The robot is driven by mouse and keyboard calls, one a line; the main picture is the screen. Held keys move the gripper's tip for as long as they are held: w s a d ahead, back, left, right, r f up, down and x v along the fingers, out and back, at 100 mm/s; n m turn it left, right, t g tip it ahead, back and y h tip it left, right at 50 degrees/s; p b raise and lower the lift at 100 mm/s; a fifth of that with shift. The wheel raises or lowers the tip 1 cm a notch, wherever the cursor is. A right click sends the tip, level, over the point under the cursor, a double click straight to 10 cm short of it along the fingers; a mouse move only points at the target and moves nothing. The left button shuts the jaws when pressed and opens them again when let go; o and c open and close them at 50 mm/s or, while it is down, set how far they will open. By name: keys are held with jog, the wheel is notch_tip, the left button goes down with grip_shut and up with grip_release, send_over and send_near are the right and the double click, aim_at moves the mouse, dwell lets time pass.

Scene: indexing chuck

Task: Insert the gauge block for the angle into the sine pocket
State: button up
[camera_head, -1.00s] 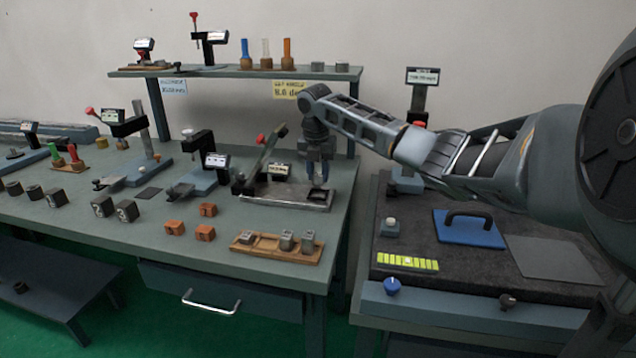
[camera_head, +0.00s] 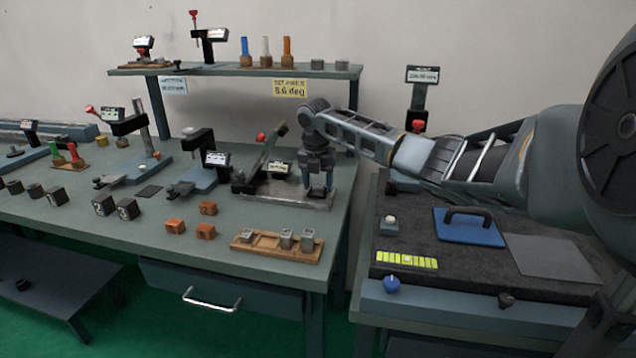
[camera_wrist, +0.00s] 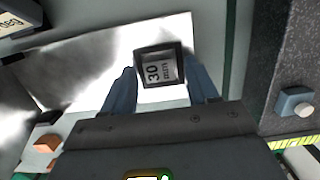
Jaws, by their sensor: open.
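My gripper (camera_head: 318,188) points down over the right end of the sine fixture's base plate (camera_head: 278,194). In the wrist view my gripper (camera_wrist: 161,82) is open, with one finger on each side of a small grey gauge block (camera_wrist: 160,66) marked "30". The block has a dark border and sits over the bright plate; I cannot tell how deep it sits in the pocket. The fixture's tilted bar with a red knob (camera_head: 261,137) rises left of my gripper. A wooden tray (camera_head: 245,247) in front holds more grey blocks (camera_head: 286,238).
A yellow angle sign (camera_head: 290,88) hangs from the shelf (camera_head: 220,72) behind. Orange numbered blocks (camera_head: 175,226) stand left of the tray. A dark granite plate (camera_head: 465,268) with a blue handled block (camera_head: 468,228) lies to the right. Other stations fill the bench's left.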

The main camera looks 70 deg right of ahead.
notch_tip(320, 180, up, 12)
jog(key=a+b, duration=0.1)
jog(key=shift+a+b, duration=0.3)
jog(key=shift+a, duration=0.1)
jog(key=shift+s, duration=0.15)
dwell(0.6)
